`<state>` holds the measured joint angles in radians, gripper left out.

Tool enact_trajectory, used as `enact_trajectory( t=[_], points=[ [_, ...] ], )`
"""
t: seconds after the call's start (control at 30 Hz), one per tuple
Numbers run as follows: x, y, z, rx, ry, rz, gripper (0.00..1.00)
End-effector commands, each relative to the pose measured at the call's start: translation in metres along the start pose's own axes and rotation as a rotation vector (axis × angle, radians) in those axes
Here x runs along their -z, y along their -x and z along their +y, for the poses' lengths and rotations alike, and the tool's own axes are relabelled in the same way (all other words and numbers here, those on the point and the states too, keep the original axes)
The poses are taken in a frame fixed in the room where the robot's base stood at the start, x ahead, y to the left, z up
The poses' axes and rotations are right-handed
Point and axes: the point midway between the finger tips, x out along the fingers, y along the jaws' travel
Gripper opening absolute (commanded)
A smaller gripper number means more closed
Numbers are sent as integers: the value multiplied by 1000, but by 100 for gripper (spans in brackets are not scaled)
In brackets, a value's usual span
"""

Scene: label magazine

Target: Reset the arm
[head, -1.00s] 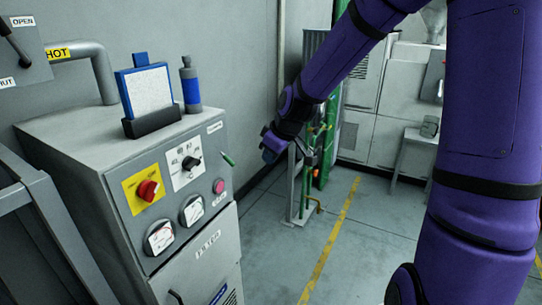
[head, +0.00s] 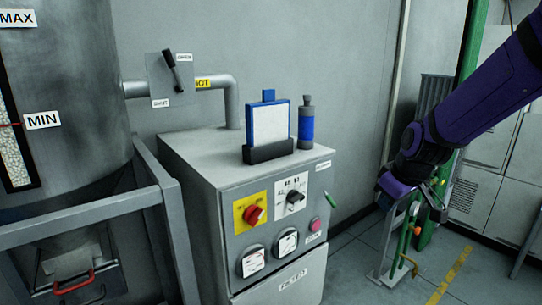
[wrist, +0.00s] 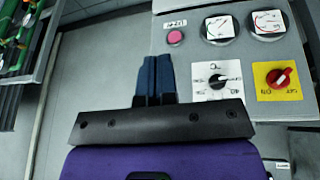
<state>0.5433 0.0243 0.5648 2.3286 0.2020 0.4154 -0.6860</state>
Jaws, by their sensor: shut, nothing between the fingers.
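My purple arm reaches in from the right in the head view. My gripper (head: 390,200) hangs in free air to the right of the grey cabinet, in front of the green-and-grey stand. In the wrist view the two dark blue fingers of my gripper (wrist: 155,60) are together and empty. Beyond them lies the cabinet's control panel, with a pink button (wrist: 175,37), a black knob (wrist: 217,80) and a red knob on a yellow plate (wrist: 278,77). I see no contact between the fingers and the panel.
The grey cabinet (head: 190,165) carries a blue-framed white board (head: 270,125) and a blue-grey bottle (head: 306,125). A hot pipe (head: 215,82) and a lever plate (head: 165,85) are behind it. A tank with a grey rail (head: 80,215) stands left.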

Motion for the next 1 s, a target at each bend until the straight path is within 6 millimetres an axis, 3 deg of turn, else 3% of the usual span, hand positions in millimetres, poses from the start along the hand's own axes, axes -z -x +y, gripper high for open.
enact_trajectory(
  t=[0.27, 0.6, 0.8, 1.0],
  points=[
    [-30, 74, -28, -93, -111, -34, 0],
    [-85, 155, -62, -150, -304, -5, 0],
    [-124, 189, -78, -142, -420, 29, 0],
    [-149, 205, -85, -122, -495, 49, 0]
  ],
)
